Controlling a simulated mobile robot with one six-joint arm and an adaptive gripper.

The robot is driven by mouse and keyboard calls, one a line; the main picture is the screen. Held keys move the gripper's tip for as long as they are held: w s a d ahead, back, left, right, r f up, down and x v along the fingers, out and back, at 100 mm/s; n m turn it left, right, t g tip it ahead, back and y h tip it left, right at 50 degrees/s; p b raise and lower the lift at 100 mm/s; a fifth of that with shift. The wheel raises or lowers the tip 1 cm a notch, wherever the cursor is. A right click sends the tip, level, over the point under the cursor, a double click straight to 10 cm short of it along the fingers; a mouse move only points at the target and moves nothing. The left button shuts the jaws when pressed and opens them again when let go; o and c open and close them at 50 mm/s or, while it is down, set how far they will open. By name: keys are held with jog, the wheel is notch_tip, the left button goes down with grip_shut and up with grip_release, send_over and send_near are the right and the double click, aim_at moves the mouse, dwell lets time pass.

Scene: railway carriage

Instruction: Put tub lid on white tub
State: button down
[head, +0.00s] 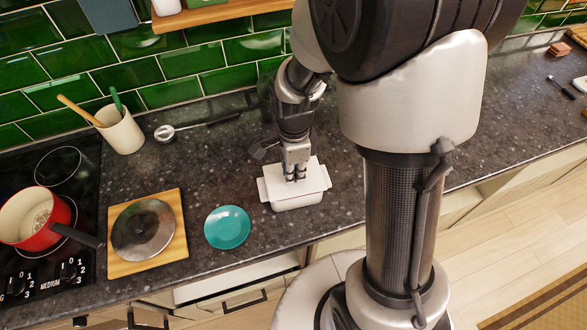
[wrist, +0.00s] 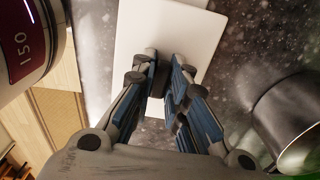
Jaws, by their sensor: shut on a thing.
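The white tub (head: 298,203) stands on the dark counter near its front edge, below my gripper (head: 295,175). The flat white tub lid (head: 315,176) lies over the tub's top, roughly level. I cannot tell whether it is fully seated or slightly above the rim. My gripper points down and is shut on the lid near its middle. In the wrist view the lid (wrist: 195,32) is a pale plate beneath my fingers (wrist: 168,82), which close around its grip; the grip is mostly hidden. The tub is hidden under the lid there.
A teal plate (head: 228,227) lies left of the tub. Farther left are a wooden board (head: 175,255) with a round metal lid (head: 143,230) and a red pot (head: 40,218) on the hob. A utensil crock (head: 122,132) stands behind. Counter right of the tub is clear.

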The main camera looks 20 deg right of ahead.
jog(key=shift+f+b, duration=0.45)
jog(key=shift+f, duration=0.15)
jog(key=c, duration=1.5)
grip_release()
jog(key=shift+r, duration=0.1)
notch_tip(320, 180, up, 12)
jog(key=shift+f, duration=0.1)
